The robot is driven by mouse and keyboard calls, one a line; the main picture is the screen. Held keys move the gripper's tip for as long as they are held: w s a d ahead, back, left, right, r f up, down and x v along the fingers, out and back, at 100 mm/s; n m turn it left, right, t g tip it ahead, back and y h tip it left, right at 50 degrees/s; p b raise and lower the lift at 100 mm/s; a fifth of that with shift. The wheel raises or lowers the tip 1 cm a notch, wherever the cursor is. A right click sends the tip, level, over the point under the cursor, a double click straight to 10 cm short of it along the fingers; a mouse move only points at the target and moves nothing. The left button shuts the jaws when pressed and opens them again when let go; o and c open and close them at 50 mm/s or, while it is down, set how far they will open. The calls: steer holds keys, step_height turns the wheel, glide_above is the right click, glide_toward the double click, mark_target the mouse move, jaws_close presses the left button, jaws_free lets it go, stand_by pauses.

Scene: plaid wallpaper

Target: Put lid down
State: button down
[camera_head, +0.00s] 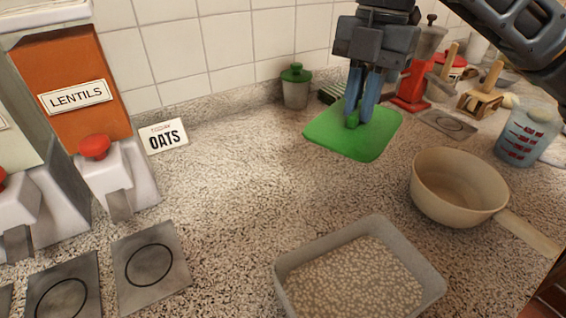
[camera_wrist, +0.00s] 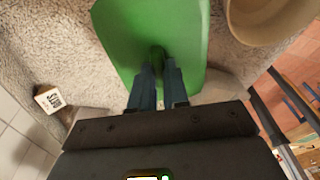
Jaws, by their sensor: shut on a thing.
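A green lid (camera_head: 372,137) with a small knob is held by my gripper (camera_head: 352,120). The fingers are shut on the knob, and the lid looks raised above the counter, roughly level. In the wrist view the lid (camera_wrist: 150,25) fills the upper middle, with my gripper (camera_wrist: 158,75) at its knob. An open grey container (camera_head: 283,270) filled with pale oats stands at the front of the counter, below the lid in the head view. The container does not show clearly in the wrist view.
A beige pan (camera_head: 455,205) stands to the right, its handle pointing lower right. Dispensers, one labelled LENTILS (camera_head: 78,95), stand at the left. A green-lidded jar (camera_head: 296,92) stands behind. The middle counter is clear.

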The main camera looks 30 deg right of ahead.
steer(key=w+a+f, duration=0.1)
steer(key=a+f, duration=0.1)
steer(key=a, duration=0.1)
steer(key=w+a+f, duration=0.1)
steer(key=a+f, duration=0.1)
steer(key=a, duration=0.1)
steer(key=w+a+f, duration=0.1)
steer(key=a+f, duration=0.1)
steer(key=a, duration=0.1)
steer(key=shift+w+a, duration=0.15)
steer(key=shift+w, duration=0.05)
steer(key=shift+a+f, duration=0.1)
steer(key=shift+f, duration=1.95)
steer(key=c, duration=1.6)
jaws_free()
steer(key=shift+f, duration=0.1)
steer(key=o, duration=0.5)
steer(key=r, duration=0.4)
steer(key=d+r, duration=0.1)
steer(key=r, duration=0.7)
steer(key=shift+w+d+r+p, duration=0.1)
steer(key=shift+w+d+p, duration=0.2)
steer(key=shift+w+d, duration=0.05)
